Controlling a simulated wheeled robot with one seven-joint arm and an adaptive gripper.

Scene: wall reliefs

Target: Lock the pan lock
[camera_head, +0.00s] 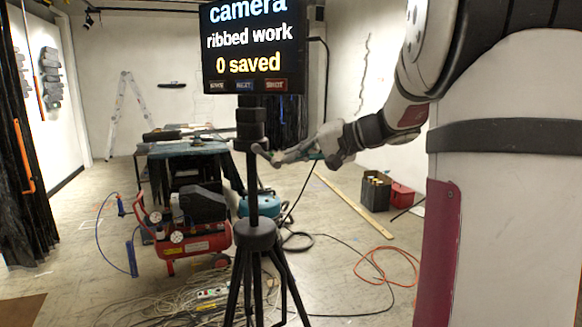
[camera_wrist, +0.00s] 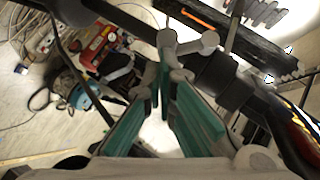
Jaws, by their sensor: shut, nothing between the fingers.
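The pan lock (camera_head: 261,150) looks like a small grey lever with a rounded end, on the dark tripod column (camera_head: 252,190) just below the head block. In the wrist view a grey piece with rounded ends, which looks like the pan lock (camera_wrist: 190,47), lies just past the fingertips. My gripper (camera_head: 282,158) comes in from the right, its fingers beside the lever. In the wrist view my gripper (camera_wrist: 163,84) has its teal-lined fingers closed together with nothing held. I cannot tell whether the tips touch the lever.
A screen (camera_head: 251,45) reading "0 saved" tops the tripod. Behind stand a covered table (camera_head: 190,148) and a red compressor (camera_head: 195,238). Cables (camera_head: 205,303) lie around the tripod legs. A red box (camera_head: 401,195) is at right. Wall reliefs (camera_head: 50,78) hang at left.

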